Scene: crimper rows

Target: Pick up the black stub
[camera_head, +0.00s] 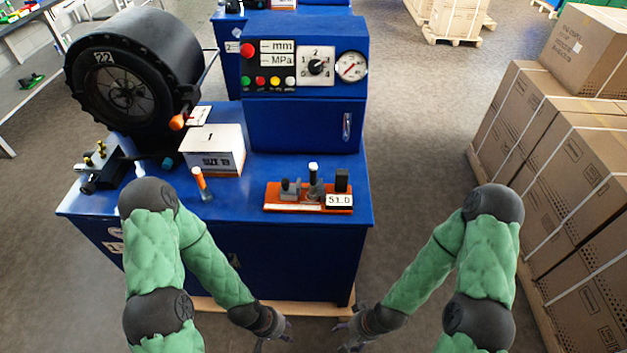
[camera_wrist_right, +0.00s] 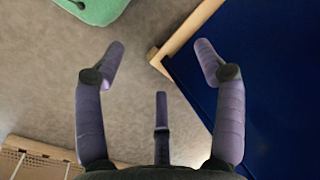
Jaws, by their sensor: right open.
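A small orange tray (camera_head: 278,206) stands near the front right of the blue bench top. A black upright block (camera_head: 341,179), the likeliest black stub, stands at the tray's right end behind a tag reading 51.0. Left of it on the tray are a grey piece with a white top (camera_head: 314,182) and a low dark grey piece (camera_head: 290,189). My right gripper (camera_head: 350,335) is low in front of the bench, apart from the tray. In the right wrist view its fingers (camera_wrist_right: 160,60) are spread and empty. My left gripper (camera_head: 277,334) is also low in front; its fingers are too small to judge.
The blue control cabinet (camera_head: 305,125) rises behind the tray. Strapped cartons (camera_head: 575,150) stand at right. Floor between bench and cartons is clear.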

